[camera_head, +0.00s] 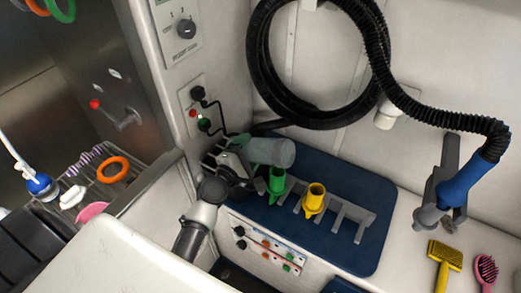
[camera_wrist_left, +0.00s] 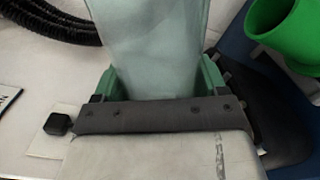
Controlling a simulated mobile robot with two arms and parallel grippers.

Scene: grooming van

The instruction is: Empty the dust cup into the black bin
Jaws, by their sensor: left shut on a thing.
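My left gripper (camera_head: 238,165) is shut on the dust cup (camera_head: 270,152), a translucent grey-green cylinder lying nearly on its side, its rounded end to the right. In the left wrist view the cup (camera_wrist_left: 150,45) stands between the green fingers of the gripper (camera_wrist_left: 157,82). The cup is beside the wall panel, over the left end of the blue mat. I cannot tell whether anything is inside it. I cannot make out the black bin for certain in either view. My right gripper is not in view.
A grey rack on the blue mat (camera_head: 350,255) holds a green nozzle (camera_head: 276,182) and a yellow nozzle (camera_head: 313,198). A black hose (camera_head: 256,60) hangs on the wall. A blue-handled tool (camera_head: 465,178), a yellow brush (camera_head: 444,256) and a pink brush (camera_head: 487,269) are at right.

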